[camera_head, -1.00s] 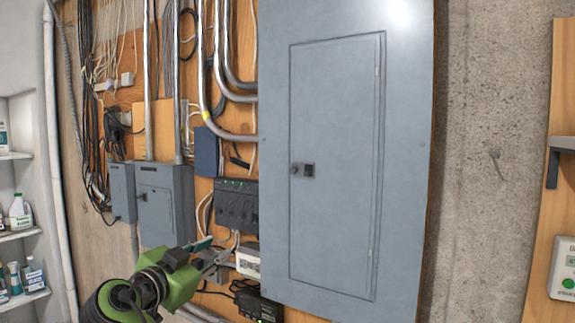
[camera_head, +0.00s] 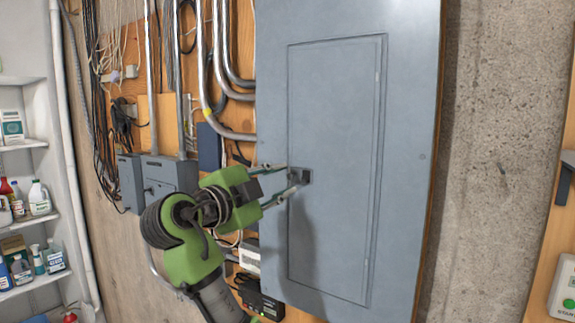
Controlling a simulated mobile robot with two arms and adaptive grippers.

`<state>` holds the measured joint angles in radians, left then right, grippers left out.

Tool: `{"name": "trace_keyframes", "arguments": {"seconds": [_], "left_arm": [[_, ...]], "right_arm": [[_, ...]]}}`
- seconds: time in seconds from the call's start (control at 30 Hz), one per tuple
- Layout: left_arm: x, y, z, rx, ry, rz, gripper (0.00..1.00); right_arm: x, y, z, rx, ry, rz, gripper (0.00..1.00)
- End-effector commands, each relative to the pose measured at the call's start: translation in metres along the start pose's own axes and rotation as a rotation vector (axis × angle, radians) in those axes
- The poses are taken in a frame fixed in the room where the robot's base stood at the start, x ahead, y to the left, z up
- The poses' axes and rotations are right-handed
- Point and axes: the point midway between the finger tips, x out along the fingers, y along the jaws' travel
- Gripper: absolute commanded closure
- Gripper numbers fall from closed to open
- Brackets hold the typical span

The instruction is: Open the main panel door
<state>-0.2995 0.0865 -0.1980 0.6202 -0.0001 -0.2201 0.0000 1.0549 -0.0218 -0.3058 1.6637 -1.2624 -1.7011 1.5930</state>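The main panel door (camera_head: 335,120) is a tall grey rectangle set in the grey main panel (camera_head: 405,170). It looks closed in its frame. Its small dark latch (camera_head: 306,176) sits at the door's left edge, about mid-height.
Smaller grey boxes (camera_head: 168,176), metal conduits (camera_head: 217,70) and cables hang on the wooden board left of the panel. Shelves with bottles (camera_head: 38,198) stand at far left. Bare concrete wall (camera_head: 490,150) lies right of the panel.

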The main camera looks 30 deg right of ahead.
Motion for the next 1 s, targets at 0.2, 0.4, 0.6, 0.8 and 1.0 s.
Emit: {"name": "trace_keyframes", "arguments": {"seconds": [0.2,0.4,0.6,0.8,1.0], "left_arm": [[-0.017,0.008,-0.003,-0.003,0.002,0.01,0.6],[-0.017,0.009,-0.003,-0.002,0.002,0.01,0.6],[-0.017,0.009,-0.003,-0.002,0.002,0.01,0.6],[-0.017,0.007,-0.003,-0.001,0.002,0.009,0.6],[-0.012,0.007,-0.003,0.0,0.002,0.008,0.6]], "right_arm": [[0.026,-0.001,-0.001,-0.002,0.001,0.0,0.73],[0.031,0.0,0.001,0.0,-0.001,0.0,0.73],[0.03,0.001,0.001,0.0,-0.001,0.0,0.8],[0.03,0.001,0.001,-0.001,-0.001,0.0,1.0],[0.035,0.005,-0.003,0.0,-0.002,0.0,1.0]]}}
